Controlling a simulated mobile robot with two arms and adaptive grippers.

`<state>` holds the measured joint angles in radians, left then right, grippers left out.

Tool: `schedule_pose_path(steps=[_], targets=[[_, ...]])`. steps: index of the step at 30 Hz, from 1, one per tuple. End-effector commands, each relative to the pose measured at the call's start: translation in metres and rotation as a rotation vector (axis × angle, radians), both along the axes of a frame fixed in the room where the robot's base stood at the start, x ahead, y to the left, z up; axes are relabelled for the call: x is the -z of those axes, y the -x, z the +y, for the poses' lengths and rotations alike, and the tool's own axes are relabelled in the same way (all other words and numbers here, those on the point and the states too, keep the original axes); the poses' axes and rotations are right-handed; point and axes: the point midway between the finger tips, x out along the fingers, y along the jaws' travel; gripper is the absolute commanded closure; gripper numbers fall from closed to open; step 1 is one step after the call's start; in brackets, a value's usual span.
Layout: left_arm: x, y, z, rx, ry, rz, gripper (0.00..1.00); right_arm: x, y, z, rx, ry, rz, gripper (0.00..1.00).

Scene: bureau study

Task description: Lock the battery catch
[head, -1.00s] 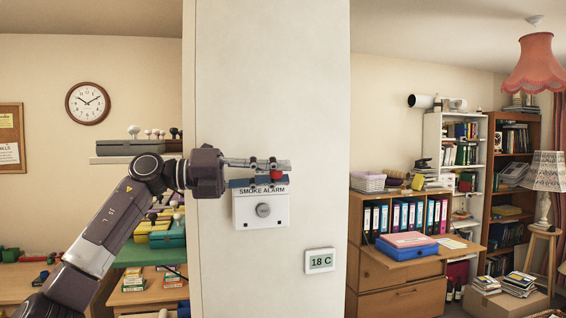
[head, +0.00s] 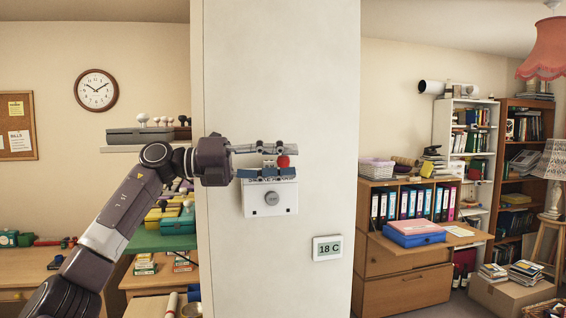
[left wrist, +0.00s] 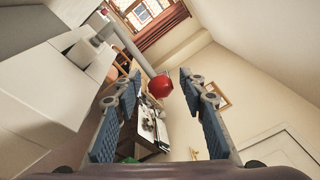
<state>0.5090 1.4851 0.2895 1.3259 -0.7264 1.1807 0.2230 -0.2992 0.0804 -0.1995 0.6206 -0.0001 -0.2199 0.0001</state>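The white smoke alarm (head: 271,205) is fixed on the pillar, with a round grey button on its front. My left gripper (head: 268,165) is in front of its top edge and hides part of the lettering. A red ball knob (head: 283,161) shows at the gripper's fingers. In the left wrist view the red knob (left wrist: 160,86) sits at the end of a grey rod, between the two spread fingers with blue pads, with a gap on both sides. The left gripper is open. The battery catch cannot be made out apart from this rod and knob. My right gripper is not in view.
The pale pillar (head: 285,80) stands in the middle, with a thermostat (head: 327,248) reading 18 C below the alarm. A shelf with a grey case (head: 140,134) is behind my left arm. A cabinet with binders (head: 400,285) stands to the right, well back.

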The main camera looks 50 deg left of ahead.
Motion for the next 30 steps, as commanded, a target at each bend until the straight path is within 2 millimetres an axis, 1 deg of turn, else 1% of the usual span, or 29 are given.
schedule_pose_path(steps=[6, 11, 14, 17, 24, 27, 30], targets=[[-0.001, 0.002, 0.001, 0.001, 0.001, -0.001, 0.62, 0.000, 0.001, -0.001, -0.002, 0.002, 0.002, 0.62], [-0.001, 0.011, 0.009, 0.002, 0.000, -0.003, 0.62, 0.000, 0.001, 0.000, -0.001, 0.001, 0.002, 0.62], [0.000, 0.021, 0.017, 0.000, 0.005, -0.003, 0.62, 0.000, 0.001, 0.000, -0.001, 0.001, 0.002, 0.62], [0.000, 0.034, 0.027, -0.001, 0.003, -0.003, 0.62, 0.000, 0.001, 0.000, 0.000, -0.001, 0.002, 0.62], [0.000, 0.069, 0.055, -0.002, 0.003, -0.002, 0.62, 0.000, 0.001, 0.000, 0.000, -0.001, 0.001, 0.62], [0.000, 0.082, 0.064, -0.001, 0.002, -0.001, 0.62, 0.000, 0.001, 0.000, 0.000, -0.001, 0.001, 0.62], [0.000, 0.090, 0.071, -0.001, 0.001, 0.000, 0.62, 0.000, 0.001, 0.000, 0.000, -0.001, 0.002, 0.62]])
